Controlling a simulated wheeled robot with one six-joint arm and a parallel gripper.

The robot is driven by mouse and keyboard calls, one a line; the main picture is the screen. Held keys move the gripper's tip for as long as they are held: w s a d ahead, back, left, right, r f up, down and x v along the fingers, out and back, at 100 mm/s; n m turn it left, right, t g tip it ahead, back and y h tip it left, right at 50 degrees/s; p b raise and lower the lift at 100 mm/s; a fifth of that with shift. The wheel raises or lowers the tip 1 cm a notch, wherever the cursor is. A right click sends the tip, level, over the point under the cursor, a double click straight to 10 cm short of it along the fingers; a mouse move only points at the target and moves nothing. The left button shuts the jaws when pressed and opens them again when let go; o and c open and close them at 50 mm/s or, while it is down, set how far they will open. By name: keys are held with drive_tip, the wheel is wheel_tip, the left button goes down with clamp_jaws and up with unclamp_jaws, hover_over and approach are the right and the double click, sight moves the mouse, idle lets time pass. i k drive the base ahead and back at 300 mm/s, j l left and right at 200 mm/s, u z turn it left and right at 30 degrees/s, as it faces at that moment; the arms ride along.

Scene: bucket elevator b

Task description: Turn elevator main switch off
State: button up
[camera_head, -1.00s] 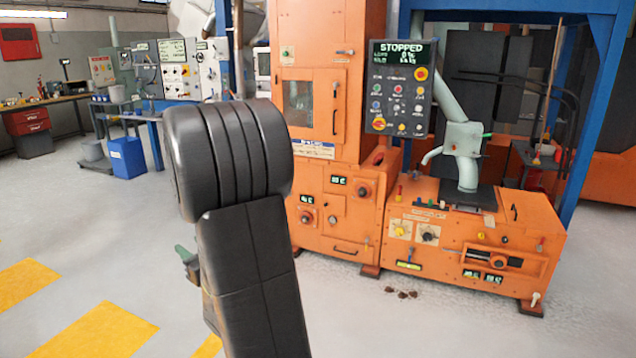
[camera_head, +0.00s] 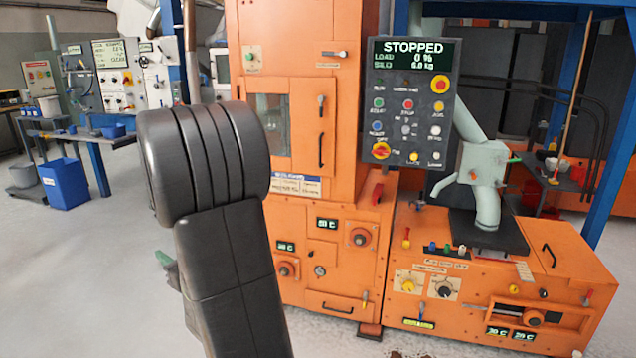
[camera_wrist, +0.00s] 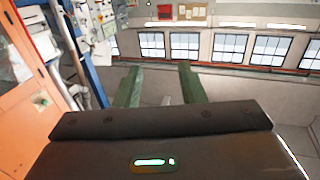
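The control panel (camera_head: 411,112) on the orange elevator machine reads STOPPED, load 0 %. A red rotary switch on a yellow plate (camera_head: 380,151) is at the panel's lower left, beside small lettering that looks like OFF; its handle appears tilted. A round red button on yellow (camera_head: 439,84) is at the upper right. My gripper (camera_wrist: 160,88) has two green fingers apart with nothing between them in the wrist view. In the head view it is mostly hidden behind my dark arm, left of the machine and away from the panel. The wrist view does not show the panel.
The lower orange housing (camera_head: 480,290) juts out at right, with a grey spout (camera_head: 483,185) above it. A blue post (camera_head: 612,130) stands at far right. A blue bin (camera_head: 64,184) and workbench are at left. The floor at left (camera_head: 90,270) is clear.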

sight(380, 150)
drive_tip(key=i+j+z, duration=0.1)
drive_tip(key=i+z, duration=0.2)
drive_tip(key=z, duration=0.15)
drive_tip(key=i+j+z, duration=0.2)
drive_tip(key=z, duration=0.2)
drive_tip(key=i+j+z, duration=0.6)
drive_tip(key=z, duration=0.25)
drive_tip(key=i+j+z, duration=0.1)
drive_tip(key=j+z, duration=0.15)
drive_tip(key=i+j+z, duration=0.2)
drive_tip(key=j, duration=0.3)
drive_tip(key=j+z, duration=0.25)
drive_tip(key=k+j, duration=0.05)
drive_tip(key=j, duration=0.05)
